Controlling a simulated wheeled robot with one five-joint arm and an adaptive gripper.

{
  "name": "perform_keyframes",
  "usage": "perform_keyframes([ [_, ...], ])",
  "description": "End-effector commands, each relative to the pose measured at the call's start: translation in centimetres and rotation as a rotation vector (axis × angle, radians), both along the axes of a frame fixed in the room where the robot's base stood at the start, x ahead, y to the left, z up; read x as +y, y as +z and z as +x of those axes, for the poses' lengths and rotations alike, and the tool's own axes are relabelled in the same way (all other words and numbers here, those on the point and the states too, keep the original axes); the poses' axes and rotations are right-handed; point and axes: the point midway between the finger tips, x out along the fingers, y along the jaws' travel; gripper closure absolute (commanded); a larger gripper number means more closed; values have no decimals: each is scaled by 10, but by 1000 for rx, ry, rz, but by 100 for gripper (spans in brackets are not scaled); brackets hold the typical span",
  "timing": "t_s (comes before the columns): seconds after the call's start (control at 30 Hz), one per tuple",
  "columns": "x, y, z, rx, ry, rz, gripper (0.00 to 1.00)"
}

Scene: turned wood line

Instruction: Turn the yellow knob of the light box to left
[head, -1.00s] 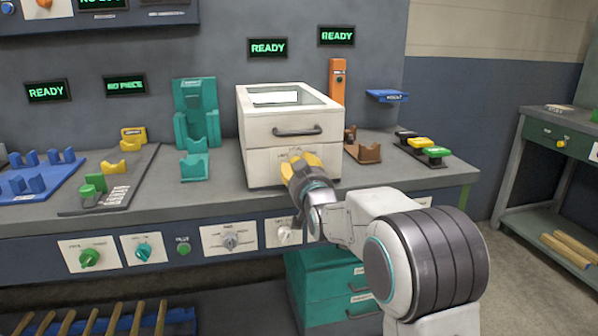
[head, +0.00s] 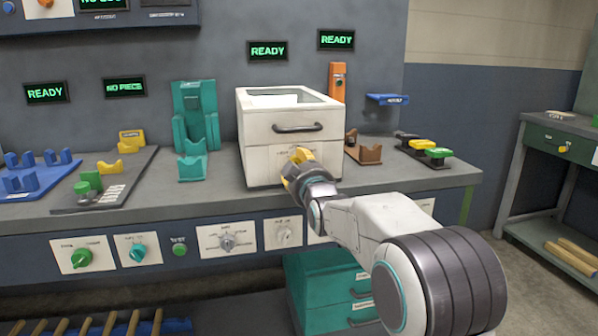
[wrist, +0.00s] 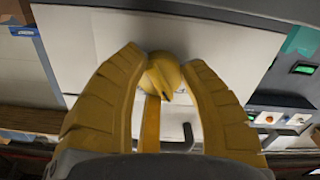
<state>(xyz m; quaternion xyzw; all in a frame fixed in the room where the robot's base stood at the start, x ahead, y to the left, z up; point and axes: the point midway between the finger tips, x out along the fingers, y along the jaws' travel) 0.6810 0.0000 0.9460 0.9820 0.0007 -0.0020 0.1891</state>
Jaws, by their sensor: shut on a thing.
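The light box (head: 262,165) is a white box with a glass-topped lid and a dark handle, standing on the bench in the head view. Its front panel fills much of the wrist view (wrist: 85,50). The yellow knob (wrist: 164,76) sits on that front, between my two yellow fingers in the wrist view. My gripper (head: 297,163) is at the lower front of the box, shut on the knob; it also shows in the wrist view (wrist: 162,75). In the head view the fingers largely hide the knob and part of its label.
A teal stand (head: 195,115) is left of the box, and a brown cradle (head: 363,152) is right of it.

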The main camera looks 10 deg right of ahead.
Motion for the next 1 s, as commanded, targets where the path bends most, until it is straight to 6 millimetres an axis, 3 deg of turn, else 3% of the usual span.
perform_keyframes([
  [0.03,1,7,0,-22,2,-23,94],
  [0.5,2,7,0,-20,2,-206,94],
  [1.0,3,8,0,-21,3,-267,94],
])
